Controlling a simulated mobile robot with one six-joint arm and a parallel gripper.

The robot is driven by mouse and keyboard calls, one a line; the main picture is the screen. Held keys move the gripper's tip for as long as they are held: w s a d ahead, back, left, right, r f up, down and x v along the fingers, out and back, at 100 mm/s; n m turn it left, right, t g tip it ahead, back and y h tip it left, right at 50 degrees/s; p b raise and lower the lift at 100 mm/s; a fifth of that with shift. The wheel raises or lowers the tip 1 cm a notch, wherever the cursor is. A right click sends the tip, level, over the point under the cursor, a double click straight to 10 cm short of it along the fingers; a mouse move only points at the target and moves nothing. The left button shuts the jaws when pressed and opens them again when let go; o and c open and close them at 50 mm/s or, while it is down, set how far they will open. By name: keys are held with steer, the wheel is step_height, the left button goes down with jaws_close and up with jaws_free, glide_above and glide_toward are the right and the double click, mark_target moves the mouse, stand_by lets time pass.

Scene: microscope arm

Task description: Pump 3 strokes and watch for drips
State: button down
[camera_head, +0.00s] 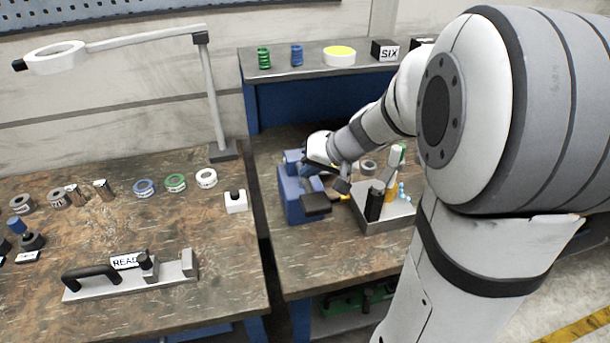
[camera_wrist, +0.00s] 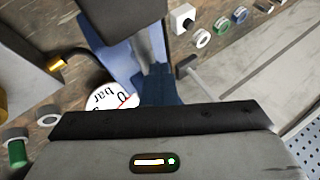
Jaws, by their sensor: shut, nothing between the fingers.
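The blue pump (camera_head: 297,200) stands on the right workbench, with a dark pad-like part (camera_head: 316,204) at its front. It also shows in the wrist view as a blue body (camera_wrist: 122,62) at the top. A round white gauge (camera_wrist: 110,96) marked "0 bar" is partly covered by my gripper's housing. A yellow fitting (camera_wrist: 58,63) shows left of the pump; I see no drip there at this size. My gripper (camera_head: 341,185) is shut and empty, low over the pump's right side. Whether it touches the pump I cannot tell.
A grey block with bottles (camera_head: 384,222) stands right of the pump. A white box (camera_head: 235,201), tape rolls (camera_head: 175,183) and a "READ" fixture (camera_head: 130,280) are on the left bench. A magnifier lamp (camera_head: 55,57) reaches over it. The raised shelf (camera_head: 310,67) holds springs and a "SIX" block.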

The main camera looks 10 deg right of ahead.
steer(key=shift+w+r+p, duration=0.15)
steer(key=shift+r+p, duration=0.15)
steer(key=shift+r, duration=0.65)
steer(key=r+p, duration=0.2)
steer(key=r, duration=0.1)
steer(key=r+p, duration=0.1)
steer(key=r, duration=0.1)
steer(key=shift+w, duration=0.4)
stand_by(2.1)
steer(key=s+f+n+g+h, duration=0.1)
steer(key=s+h, duration=0.4)
steer(key=s, duration=1.5)
steer(key=shift+s+a+f+n+g, duration=0.15)
steer(key=shift+s+a+n+g, duration=0.35)
steer(key=shift+g, duration=0.5)
